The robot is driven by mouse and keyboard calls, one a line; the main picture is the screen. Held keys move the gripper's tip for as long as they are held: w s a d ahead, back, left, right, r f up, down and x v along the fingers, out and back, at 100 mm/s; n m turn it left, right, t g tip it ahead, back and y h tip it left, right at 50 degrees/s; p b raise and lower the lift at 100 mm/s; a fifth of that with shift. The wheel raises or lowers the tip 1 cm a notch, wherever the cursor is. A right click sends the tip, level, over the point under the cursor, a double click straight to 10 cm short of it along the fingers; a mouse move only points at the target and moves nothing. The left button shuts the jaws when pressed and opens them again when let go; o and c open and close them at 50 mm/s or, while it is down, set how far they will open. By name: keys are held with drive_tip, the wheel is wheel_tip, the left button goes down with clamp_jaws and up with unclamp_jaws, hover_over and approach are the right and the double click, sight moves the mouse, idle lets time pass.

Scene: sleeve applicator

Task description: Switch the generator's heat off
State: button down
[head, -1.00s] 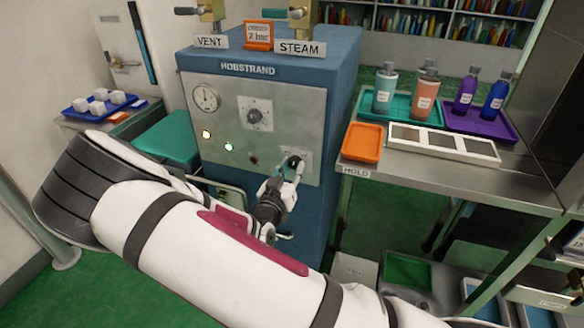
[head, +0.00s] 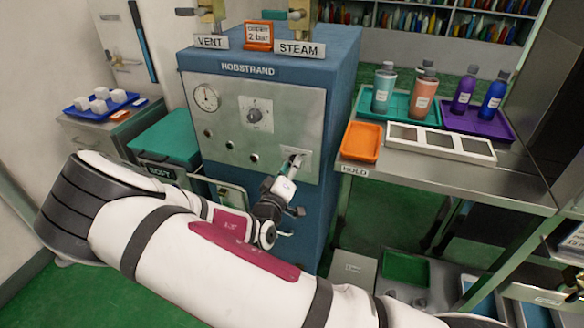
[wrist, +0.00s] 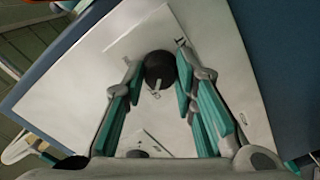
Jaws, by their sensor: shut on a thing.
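The generator (head: 262,77) is a blue cabinet marked HOBSTRAND with a pale metal front panel. My gripper (head: 297,160) is at the panel's lower right, shut on a dark rotary knob. In the wrist view the black round knob (wrist: 159,69) sits between the teal-padded fingertips, with small marks around it that I cannot read clearly. In the head view my gripper mostly hides this knob. Three small lamps (head: 229,144) on the panel are all dark. A second dial (head: 255,115) sits higher at the centre, and a round gauge (head: 207,98) at upper left.
Valves labelled VENT (head: 211,42) and STEAM (head: 298,49) stand on top. A steel bench (head: 470,183) with an orange tray (head: 361,141) and bottles is close on the right. A teal-lidded bin (head: 166,137) stands on the left.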

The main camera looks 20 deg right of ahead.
drive_tip(key=shift+f+n, duration=0.1)
drive_tip(key=shift+n, duration=0.3)
drive_tip(key=c, duration=1.3)
unclamp_jaws()
drive_tip(key=v, duration=1.2)
